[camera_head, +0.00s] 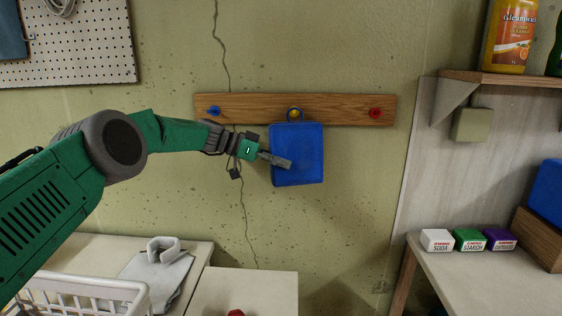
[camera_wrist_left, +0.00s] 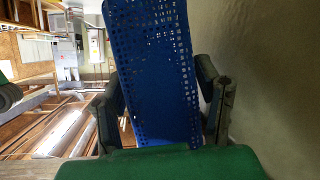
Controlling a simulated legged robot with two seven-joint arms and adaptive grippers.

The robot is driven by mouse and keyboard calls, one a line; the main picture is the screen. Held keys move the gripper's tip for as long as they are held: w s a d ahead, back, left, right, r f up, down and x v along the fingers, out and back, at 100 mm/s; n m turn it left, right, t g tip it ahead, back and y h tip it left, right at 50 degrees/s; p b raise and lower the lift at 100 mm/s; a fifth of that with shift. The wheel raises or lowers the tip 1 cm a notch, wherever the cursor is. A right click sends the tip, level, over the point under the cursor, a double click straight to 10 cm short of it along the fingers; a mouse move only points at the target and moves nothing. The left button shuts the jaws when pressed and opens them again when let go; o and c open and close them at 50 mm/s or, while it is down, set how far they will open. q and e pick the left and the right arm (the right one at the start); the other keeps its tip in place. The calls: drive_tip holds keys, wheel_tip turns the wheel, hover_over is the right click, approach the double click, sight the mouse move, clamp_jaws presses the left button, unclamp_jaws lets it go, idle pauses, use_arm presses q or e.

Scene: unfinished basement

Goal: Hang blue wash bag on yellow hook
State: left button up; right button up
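The blue wash bag (camera_head: 304,165) is upright against the wall, below the wooden rail. Its loop shows around the yellow hook (camera_head: 295,113), the middle hook on the rail. My left gripper (camera_head: 283,162) is at the bag's left side, with a finger in front of its left edge. In the left wrist view the perforated bag (camera_wrist_left: 158,70) stands between the two spread fingers of my left gripper (camera_wrist_left: 163,108). A gap shows between the bag and the left finger, so the gripper looks open. My right gripper is not in view.
The wooden rail (camera_head: 345,107) also carries a blue hook (camera_head: 214,111) at left and a red hook (camera_head: 376,113) at right. A white basket (camera_head: 85,289) stands lower left. Small boxes (camera_head: 469,240) sit on the right counter. The wall right of the bag is clear.

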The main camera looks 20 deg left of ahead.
use_arm(q)
drive_tip(key=shift+o, duration=0.4)
drive_tip(key=shift+w, duration=0.15)
drive_tip(key=shift+a+r, duration=0.1)
drive_tip(key=shift+a, duration=0.15)
drive_tip(key=v, duration=1.1)
drive_tip(key=shift+a, duration=0.25)
